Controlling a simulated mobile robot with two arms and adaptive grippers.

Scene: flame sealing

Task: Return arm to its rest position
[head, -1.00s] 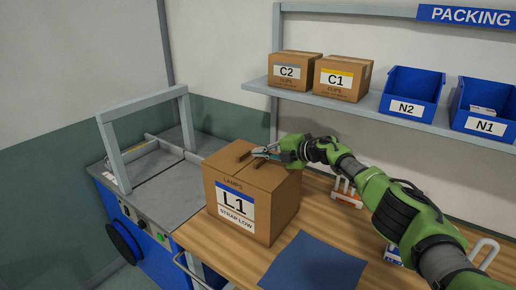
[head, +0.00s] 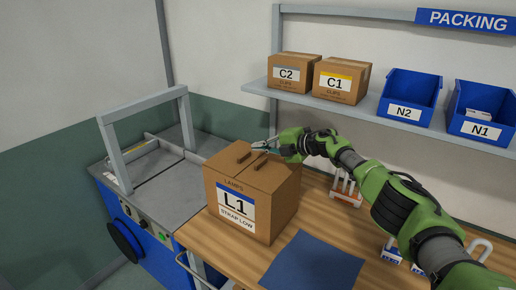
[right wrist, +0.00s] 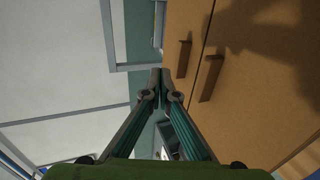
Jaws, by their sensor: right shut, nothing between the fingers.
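My right gripper (head: 258,147) is above the back edge of the cardboard box L1 (head: 272,205) in the head view. Its fingers are shut with nothing between them. In the right wrist view the fingertips (right wrist: 160,76) meet beside the box top (right wrist: 240,75), which carries two brown raised strips (right wrist: 184,58). The box stands closed and upright on the wooden bench (head: 200,240), apart from the gripper as far as I can tell. My right arm reaches in from the lower right. My left gripper is not in view.
A strapping machine (head: 150,178) with a grey arch stands left of the box. A blue mat (head: 315,262) lies in front. The shelf above holds boxes C2 (head: 293,73), C1 (head: 340,80) and blue bins (head: 410,95).

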